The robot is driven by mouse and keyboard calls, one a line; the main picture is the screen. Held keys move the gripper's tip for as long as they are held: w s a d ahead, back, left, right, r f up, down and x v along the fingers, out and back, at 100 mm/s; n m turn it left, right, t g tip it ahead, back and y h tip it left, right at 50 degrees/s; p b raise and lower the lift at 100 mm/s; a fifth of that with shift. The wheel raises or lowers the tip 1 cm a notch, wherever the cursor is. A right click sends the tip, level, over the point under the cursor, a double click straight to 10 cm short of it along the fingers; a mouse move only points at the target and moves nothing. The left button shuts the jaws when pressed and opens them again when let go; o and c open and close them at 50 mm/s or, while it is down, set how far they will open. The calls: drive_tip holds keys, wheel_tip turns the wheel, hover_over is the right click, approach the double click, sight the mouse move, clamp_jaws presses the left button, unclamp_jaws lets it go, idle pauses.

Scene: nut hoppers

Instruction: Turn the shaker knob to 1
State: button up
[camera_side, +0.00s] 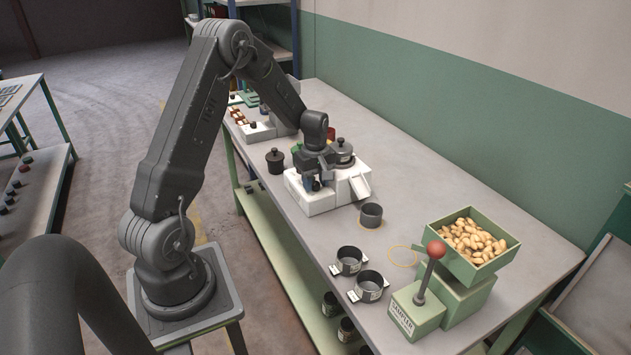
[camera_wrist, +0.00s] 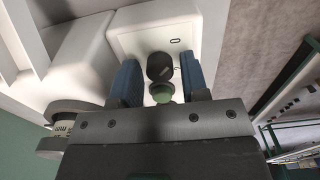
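The shaker is a white box-shaped machine (camera_side: 322,203) on the bench, with a lidded metal pot (camera_side: 343,153) at its back. A dark round knob (camera_wrist: 159,66) with a light mark sits on its white face in the wrist view. A green button (camera_wrist: 163,93) is beside the knob. My gripper (camera_wrist: 161,78) is open, with one blue finger on each side of the knob and a gap on both sides. In the side view my gripper (camera_side: 314,181) is low over the shaker's front. I cannot read any numbers around the knob.
A dark lidded pot (camera_side: 275,160) stands left of the shaker. The green sampler (camera_side: 416,312) has a red-ball lever and a hopper of nuts (camera_side: 473,244). Bench space right of the shaker is clear.

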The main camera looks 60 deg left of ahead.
drive_tip(key=c, duration=0.7)
drive_tip(key=m, duration=0.8)
drive_tip(key=shift+m, duration=0.3)
idle(0.4)
drive_tip(key=o, duration=1)
drive_tip(key=shift+c, duration=0.2)
drive_tip(key=shift+r, duration=0.15)
